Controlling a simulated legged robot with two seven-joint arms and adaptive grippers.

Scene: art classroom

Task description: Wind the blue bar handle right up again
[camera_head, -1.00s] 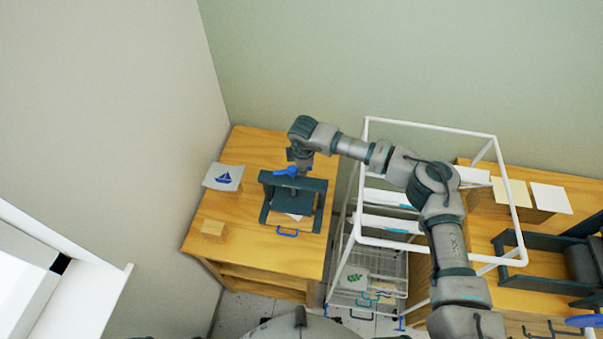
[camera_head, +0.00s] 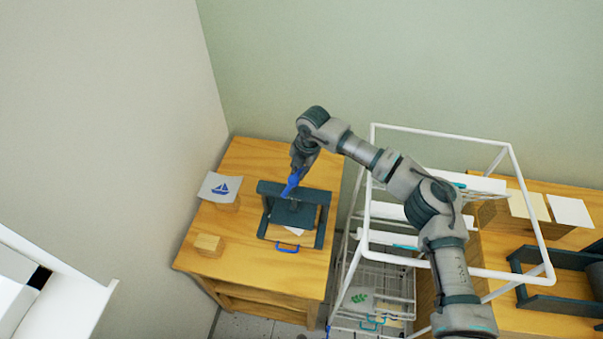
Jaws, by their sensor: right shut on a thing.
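A dark press (camera_head: 319,215) stands on the wooden table at centre left. Its blue bar handle (camera_head: 292,183) sits on top of the press and slants, its upper end toward the right. My right gripper (camera_head: 295,174) reaches down from above and is shut on the bar handle; its fingertips are small and partly hidden. A light sheet (camera_head: 295,231) shows under the press plate, and a blue pull (camera_head: 287,248) is at the front of the press. My left gripper is out of view.
A card with a blue sailboat (camera_head: 219,187) and a small wooden block (camera_head: 208,244) lie left of the press. A white wire rack (camera_head: 450,134) stands right of the table, below my right arm. Another table (camera_head: 510,305) holds paper stacks and a dark roller device (camera_head: 560,262).

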